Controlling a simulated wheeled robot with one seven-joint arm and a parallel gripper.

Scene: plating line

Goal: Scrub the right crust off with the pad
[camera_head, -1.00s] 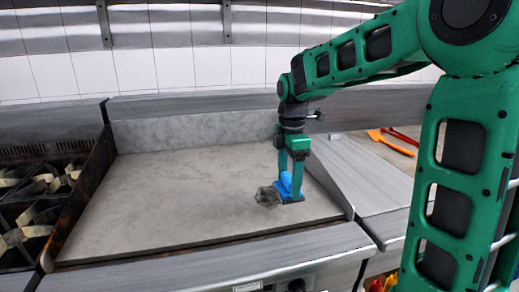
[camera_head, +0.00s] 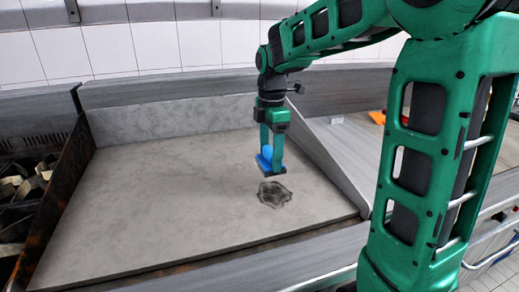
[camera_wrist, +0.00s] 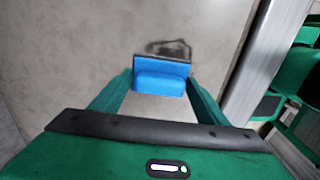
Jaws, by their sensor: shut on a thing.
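The right crust (camera_head: 274,194) is a dark, uneven patch on the grey griddle plate (camera_head: 170,200), near its front right. In the wrist view the crust (camera_wrist: 168,47) shows just beyond the pad and is partly hidden by it. My gripper (camera_head: 271,160) is shut on the pad (camera_head: 264,160), which has a blue grip and a dark base. The pad (camera_wrist: 160,80) sits between both fingers in the wrist view. In the head view it is behind the crust; whether it touches the plate is hard to tell.
A grey side wall (camera_head: 330,160) bounds the griddle on the right, and a rusty dark wall (camera_head: 52,200) on the left. Burner grates (camera_head: 22,190) lie further left. An orange utensil (camera_head: 377,117) lies at the right back. The plate's left and middle are bare.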

